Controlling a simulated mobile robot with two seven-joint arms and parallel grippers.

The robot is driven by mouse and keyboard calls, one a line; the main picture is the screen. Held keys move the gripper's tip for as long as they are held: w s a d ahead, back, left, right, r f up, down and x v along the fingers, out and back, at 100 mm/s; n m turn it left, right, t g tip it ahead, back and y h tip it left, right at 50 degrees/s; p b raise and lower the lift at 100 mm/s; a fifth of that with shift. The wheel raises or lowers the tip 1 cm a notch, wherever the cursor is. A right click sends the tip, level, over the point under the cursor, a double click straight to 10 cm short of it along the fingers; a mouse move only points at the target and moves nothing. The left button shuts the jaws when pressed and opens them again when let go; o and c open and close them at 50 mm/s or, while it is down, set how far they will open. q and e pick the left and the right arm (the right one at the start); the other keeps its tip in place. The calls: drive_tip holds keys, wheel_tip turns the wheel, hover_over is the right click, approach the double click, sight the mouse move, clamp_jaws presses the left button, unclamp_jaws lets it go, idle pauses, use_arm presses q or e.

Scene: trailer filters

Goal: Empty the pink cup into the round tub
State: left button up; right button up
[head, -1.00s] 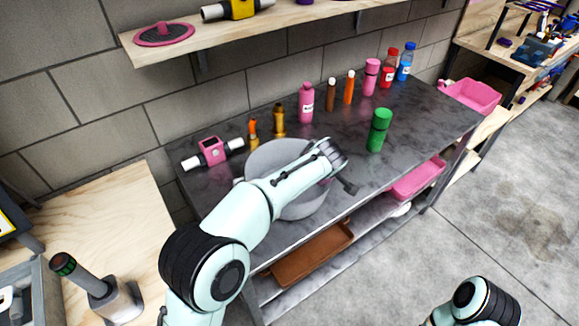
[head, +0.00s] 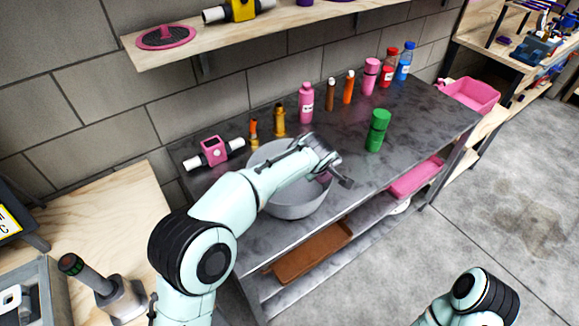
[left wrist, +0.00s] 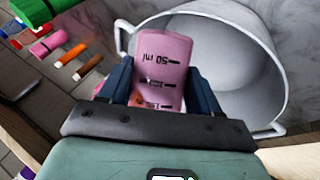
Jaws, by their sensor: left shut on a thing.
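The pink cup (left wrist: 166,58), with dark volume marks on its side, is between the fingers of my left gripper (left wrist: 161,86) in the left wrist view. A small orange patch shows low on the cup; I cannot tell what it is. In the head view my left gripper (head: 325,165) is above the right part of the round grey tub (head: 297,207) and hides most of the cup. The tub stands on the dark table, and its pale inside (left wrist: 235,60) shows beside the cup in the wrist view. My right gripper is out of view.
A green bottle (head: 377,130) stands to the right of the tub. Several bottles, including a pink one (head: 306,103), line the table's back. A pink device (head: 213,151) lies behind-left of the tub. A wooden shelf (head: 200,45) hangs above.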

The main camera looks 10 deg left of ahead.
use_arm(q)
drive_tip(key=shift+f+h+p, duration=0.2)
drive_tip(key=shift+h+p, duration=0.4)
drive_tip(key=shift+h, duration=0.1)
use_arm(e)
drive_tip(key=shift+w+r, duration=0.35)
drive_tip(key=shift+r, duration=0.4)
use_arm(q)
drive_tip(key=shift+r+n+g+h+p, duration=0.25)
drive_tip(key=shift+n+g+h+p, duration=0.05)
drive_tip(key=shift+h+p, duration=0.15)
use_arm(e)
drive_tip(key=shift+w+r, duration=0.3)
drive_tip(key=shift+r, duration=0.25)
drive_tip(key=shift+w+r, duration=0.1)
use_arm(q)
drive_tip(key=shift+a+r, duration=0.1)
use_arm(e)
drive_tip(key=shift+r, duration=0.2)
use_arm(q)
drive_tip(key=shift+h+p, duration=0.25)
drive_tip(key=shift+p, duration=0.1)
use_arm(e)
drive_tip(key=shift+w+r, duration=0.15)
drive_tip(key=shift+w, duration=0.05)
use_arm(q)
drive_tip(key=shift+r, duration=0.15)
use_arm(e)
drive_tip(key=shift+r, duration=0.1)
